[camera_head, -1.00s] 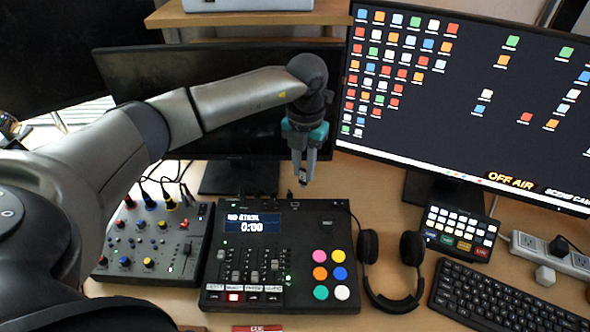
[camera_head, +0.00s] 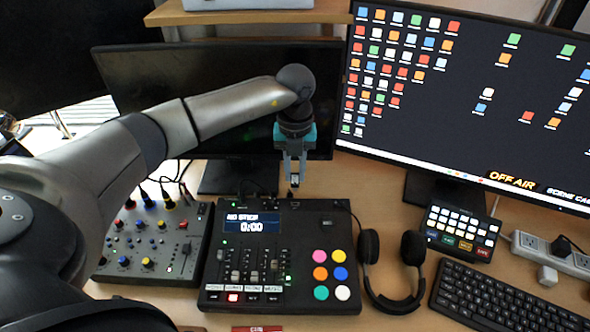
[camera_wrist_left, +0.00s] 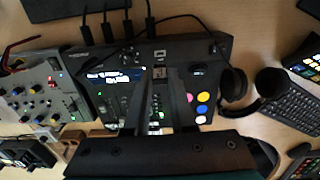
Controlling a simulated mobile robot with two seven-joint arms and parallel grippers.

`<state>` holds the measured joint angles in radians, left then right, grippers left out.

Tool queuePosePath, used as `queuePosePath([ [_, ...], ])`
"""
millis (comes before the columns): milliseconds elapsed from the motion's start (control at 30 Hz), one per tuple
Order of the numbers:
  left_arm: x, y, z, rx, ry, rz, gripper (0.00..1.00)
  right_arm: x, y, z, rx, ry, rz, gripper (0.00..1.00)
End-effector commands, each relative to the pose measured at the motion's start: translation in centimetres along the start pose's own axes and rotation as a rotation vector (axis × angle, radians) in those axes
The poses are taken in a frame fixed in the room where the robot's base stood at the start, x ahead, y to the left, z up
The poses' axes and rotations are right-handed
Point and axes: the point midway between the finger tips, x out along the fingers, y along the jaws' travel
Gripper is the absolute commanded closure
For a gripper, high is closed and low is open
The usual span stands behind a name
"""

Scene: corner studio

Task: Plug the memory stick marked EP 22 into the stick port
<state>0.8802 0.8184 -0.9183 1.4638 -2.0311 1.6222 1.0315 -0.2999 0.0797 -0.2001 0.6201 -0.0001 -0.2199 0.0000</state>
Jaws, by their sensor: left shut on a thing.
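My left gripper (camera_head: 294,172) is above the back edge of the black console (camera_head: 336,262), pointing down. It is shut on the memory stick (camera_head: 294,181), a small dark piece with a light patch at the fingertips. Its EP 22 mark is too small to read. In the left wrist view, the two dark fingers (camera_wrist_left: 159,82) reach over the console's rear part, with the stick's end between them. The stick appears apart from the console. The stick port cannot be made out clearly. The console's display (camera_head: 252,223) seems to read "NO STICK" and 0:00. My right gripper is not in view.
A mixer (camera_head: 150,240) with cables stands left of the console. Headphones (camera_head: 393,270) lie on its right, with a keyboard (camera_head: 505,300) and a button pad (camera_head: 460,232) beyond. Monitors (camera_head: 215,85) stand close behind the gripper. Cables run from the console's back.

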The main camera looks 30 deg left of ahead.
Motion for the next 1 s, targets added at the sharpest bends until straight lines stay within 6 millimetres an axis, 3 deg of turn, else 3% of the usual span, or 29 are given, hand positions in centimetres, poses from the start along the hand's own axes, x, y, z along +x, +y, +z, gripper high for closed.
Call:
queuePosePath([
  [500, 4.8, 0.0, 0.0, 0.001, 0.000, -0.001, 1.00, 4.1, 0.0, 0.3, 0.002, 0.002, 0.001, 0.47],
  [1000, 5.2, 0.0, 0.0, 0.001, 0.000, -0.001, 1.00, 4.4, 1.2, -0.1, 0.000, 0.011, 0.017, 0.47],
])
